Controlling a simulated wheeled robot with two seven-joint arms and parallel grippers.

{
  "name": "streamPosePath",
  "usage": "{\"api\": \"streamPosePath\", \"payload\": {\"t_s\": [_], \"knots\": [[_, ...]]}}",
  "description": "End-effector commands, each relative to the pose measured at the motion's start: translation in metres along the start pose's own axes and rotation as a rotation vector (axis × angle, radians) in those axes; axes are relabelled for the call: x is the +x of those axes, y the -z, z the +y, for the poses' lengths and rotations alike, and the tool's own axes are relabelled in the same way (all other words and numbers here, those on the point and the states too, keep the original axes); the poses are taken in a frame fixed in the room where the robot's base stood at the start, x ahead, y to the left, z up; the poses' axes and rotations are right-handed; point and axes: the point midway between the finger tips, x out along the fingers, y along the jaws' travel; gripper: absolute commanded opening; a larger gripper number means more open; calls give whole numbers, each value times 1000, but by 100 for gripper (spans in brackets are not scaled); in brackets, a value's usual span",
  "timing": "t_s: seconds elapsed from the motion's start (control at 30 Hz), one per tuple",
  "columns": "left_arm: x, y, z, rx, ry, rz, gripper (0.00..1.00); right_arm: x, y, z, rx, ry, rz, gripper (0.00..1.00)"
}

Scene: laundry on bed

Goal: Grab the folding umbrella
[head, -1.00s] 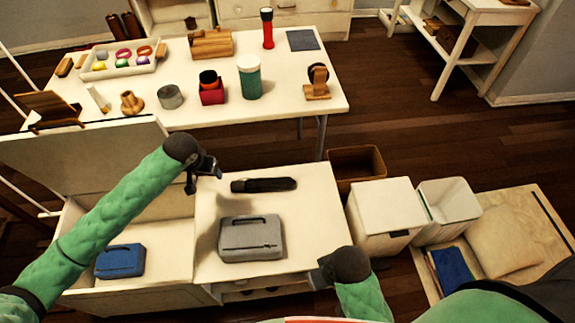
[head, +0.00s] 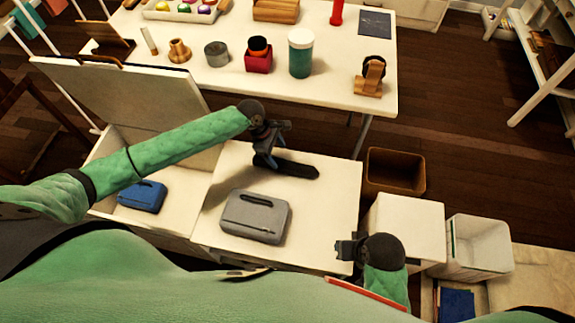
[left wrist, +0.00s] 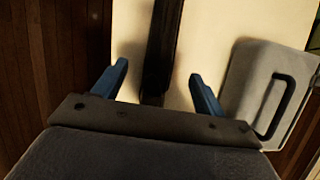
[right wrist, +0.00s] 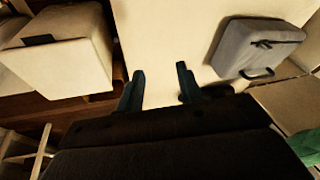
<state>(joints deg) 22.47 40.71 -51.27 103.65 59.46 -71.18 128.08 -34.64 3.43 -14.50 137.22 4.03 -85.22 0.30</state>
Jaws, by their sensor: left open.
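The black folding umbrella (head: 292,168) lies flat on the cream cabinet top, behind the grey pouch. My left gripper (head: 262,160) is above the umbrella's left end and hides part of it. In the left wrist view the umbrella (left wrist: 162,45) runs between the two open blue fingers (left wrist: 160,88); I cannot tell whether they touch it. My right gripper (head: 345,256) is near the cabinet's front right corner. In the right wrist view its fingers (right wrist: 160,85) are apart, with nothing between them, over the bare top.
A grey pouch (head: 254,216) lies in front of the umbrella. A blue pouch (head: 142,196) is in the open compartment at left. A brown bin (head: 394,172) and white bins (head: 478,247) stand at right. A table (head: 330,92) with several items stands behind.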

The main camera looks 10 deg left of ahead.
Motion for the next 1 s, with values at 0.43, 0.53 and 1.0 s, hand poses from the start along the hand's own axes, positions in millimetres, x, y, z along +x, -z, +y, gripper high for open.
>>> {"api": "streamPosePath", "payload": {"t_s": [0.43,0.53,1.0], "knots": [[28,0,0,-52,1,2,72,-5,0,2,2,-6,-8,36],[37,1,0,-52,1,2,72,-9,-1,3,4,-11,-15,36],[78,3,-1,-50,-1,2,72,-18,-4,8,9,-25,-39,36]]}}
